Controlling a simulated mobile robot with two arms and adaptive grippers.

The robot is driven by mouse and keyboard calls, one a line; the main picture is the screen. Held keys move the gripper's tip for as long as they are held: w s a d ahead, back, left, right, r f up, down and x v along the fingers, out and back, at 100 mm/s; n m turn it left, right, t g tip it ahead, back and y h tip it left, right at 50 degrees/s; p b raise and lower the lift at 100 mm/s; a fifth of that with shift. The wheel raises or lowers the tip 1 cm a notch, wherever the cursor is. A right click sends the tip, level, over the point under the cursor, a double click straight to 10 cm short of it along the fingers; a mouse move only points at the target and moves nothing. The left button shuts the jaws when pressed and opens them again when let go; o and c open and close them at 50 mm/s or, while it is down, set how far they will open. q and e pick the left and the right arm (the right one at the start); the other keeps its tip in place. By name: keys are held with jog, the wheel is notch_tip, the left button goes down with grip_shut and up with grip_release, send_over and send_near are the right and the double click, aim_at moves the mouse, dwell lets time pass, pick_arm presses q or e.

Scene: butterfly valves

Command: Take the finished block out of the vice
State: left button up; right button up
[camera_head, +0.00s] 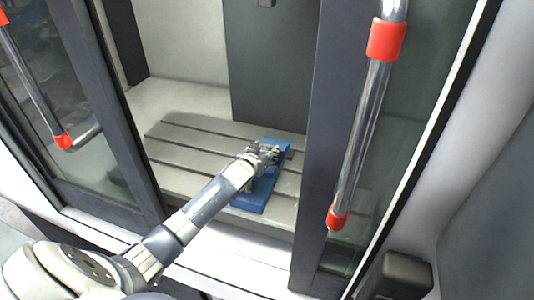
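The blue vice (252,199) sits on the slotted bed inside the machine, in the middle of the head view. My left arm reaches in through the doorway from the lower left. Its gripper (268,153) is over the upper part of the vice, at its jaws. The gripper and wrist hide the jaw area, and I cannot make out the block there. The fingers are too small and overlapped to tell open from shut. My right gripper is not in view.
The slotted machine bed (187,152) is bare left of the vice. The left door's handle (35,92) and the right door's handle (364,125), with red ends, flank the opening. The dark right door frame (318,150) stands close to the vice's right.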

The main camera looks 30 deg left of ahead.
pick_arm(q)
jog(key=c, duration=0.4)
jog(key=shift+c, duration=0.4)
